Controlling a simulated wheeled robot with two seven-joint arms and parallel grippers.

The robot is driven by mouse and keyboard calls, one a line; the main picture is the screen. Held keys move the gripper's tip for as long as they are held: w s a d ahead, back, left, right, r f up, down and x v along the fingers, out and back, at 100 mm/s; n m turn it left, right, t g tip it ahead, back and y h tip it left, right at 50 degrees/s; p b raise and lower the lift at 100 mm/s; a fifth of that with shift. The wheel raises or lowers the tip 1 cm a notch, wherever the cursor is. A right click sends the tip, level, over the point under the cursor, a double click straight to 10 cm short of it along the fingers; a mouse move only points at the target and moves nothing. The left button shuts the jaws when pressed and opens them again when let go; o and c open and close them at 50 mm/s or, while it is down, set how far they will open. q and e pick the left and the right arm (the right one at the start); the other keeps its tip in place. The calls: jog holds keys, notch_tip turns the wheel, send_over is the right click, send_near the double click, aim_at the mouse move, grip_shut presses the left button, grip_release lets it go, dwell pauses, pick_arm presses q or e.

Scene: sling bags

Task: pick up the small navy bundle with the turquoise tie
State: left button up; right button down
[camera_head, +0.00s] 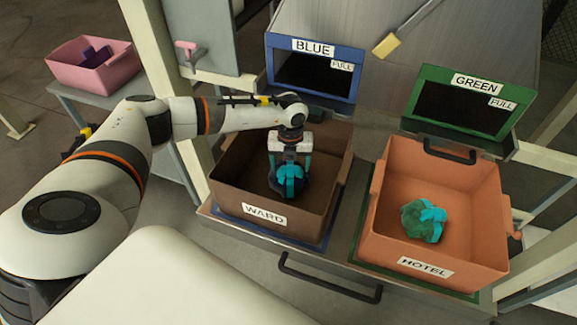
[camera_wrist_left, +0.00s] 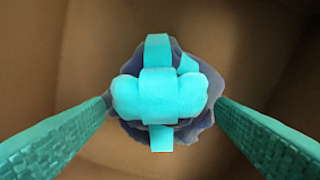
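The small navy bundle (camera_head: 277,186) with a turquoise tie sits inside the brown WARD crate (camera_head: 336,181). In the left wrist view the navy bundle (camera_wrist_left: 212,84) is centred, with the turquoise tie (camera_wrist_left: 160,96) facing the camera. My left gripper (camera_head: 290,166) points down into the crate from above, its teal fingers spread wide. In the wrist view the fingertips of the left gripper (camera_wrist_left: 161,100) lie on either side of the bundle, close to its edges; contact cannot be made out. My right gripper is not in view.
An orange HOTEL crate (camera_head: 482,190) to the right holds a green bundle (camera_head: 413,216) with a turquoise tie. Blue (camera_head: 315,89) and green (camera_head: 433,86) framed openings marked FULL stand behind. A pink bin (camera_head: 67,72) is at far left. The WARD crate's walls surround my gripper.

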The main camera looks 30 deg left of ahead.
pick_arm(q)
jog(key=c, duration=1.4)
